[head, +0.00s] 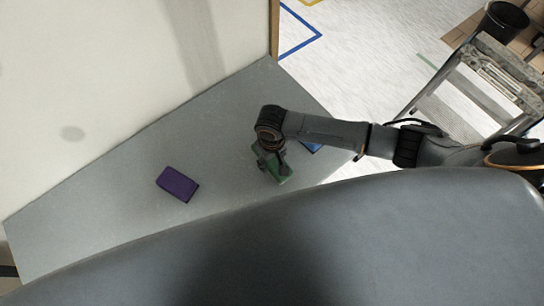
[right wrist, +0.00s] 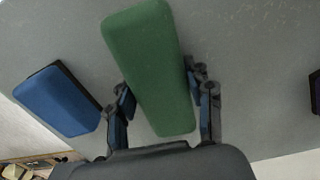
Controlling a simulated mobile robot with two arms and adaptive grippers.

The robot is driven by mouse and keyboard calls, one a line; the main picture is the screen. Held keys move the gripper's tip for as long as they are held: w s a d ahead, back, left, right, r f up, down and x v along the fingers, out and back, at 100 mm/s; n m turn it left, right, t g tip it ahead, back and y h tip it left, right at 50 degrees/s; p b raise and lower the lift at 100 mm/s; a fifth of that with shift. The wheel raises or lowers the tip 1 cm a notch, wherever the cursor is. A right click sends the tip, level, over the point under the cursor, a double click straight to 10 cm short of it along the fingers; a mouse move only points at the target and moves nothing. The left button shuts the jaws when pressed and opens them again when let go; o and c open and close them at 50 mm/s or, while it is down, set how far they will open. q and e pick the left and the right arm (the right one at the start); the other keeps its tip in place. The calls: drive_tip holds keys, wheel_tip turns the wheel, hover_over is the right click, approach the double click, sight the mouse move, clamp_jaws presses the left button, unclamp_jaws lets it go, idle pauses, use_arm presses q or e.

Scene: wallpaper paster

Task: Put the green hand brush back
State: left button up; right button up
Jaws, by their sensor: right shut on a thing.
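The green hand brush (head: 285,174) is at the right part of the grey table, partly covered by my right gripper (head: 272,166). In the right wrist view the green brush (right wrist: 152,65) lies lengthwise between the two fingers of my right gripper (right wrist: 165,100), which is shut on it. I cannot tell whether the brush touches the table or is held just above it. My left gripper is in neither view.
A purple block (head: 177,184) lies on the grey table (head: 110,215) to the left, with bare tabletop between. A blue block (right wrist: 57,98) lies beside the green brush, mostly hidden behind my arm in the head view. A stepladder (head: 470,90) and black bucket (head: 506,20) stand right.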

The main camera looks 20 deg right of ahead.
drive_tip(key=shift+f, duration=0.3)
drive_tip(key=o, duration=1.2)
drive_tip(key=shift+c, duration=0.2)
drive_tip(key=shift+f+b, duration=0.1)
drive_tip(key=shift+b, duration=0.4)
drive_tip(key=r+b, duration=0.2)
drive_tip(key=r, duration=0.4)
drive_tip(key=shift+w, duration=0.2)
wheel_tip(320, 180, up, 8)
drive_tip(key=shift+s, duration=0.15)
